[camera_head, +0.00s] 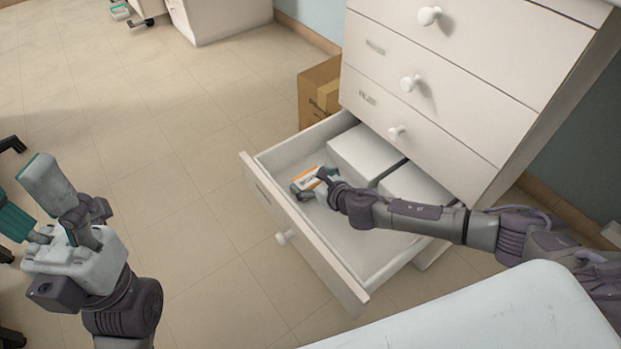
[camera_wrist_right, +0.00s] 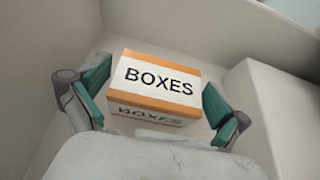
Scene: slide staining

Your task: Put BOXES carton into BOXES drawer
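The BOXES carton (camera_head: 309,178) is a small white box with orange edges inside the open bottom drawer (camera_head: 318,255). In the right wrist view the carton (camera_wrist_right: 155,88) lies on the drawer floor, label facing up. My right gripper (camera_head: 313,184) reaches down into the drawer. Its teal-padded fingers (camera_wrist_right: 157,100) are spread on either side of the carton, with narrow gaps showing, so it looks open. My left gripper (camera_head: 35,195) is at the left, away from the drawer, with its fingers apart and nothing seen between them.
Two plain white boxes (camera_head: 367,151) fill the back of the drawer. The drawers above (camera_head: 437,95) are shut. A brown cardboard box (camera_head: 318,92) stands on the floor behind the drawer. A white surface (camera_head: 480,310) lies at the lower right. The floor at left is mostly clear.

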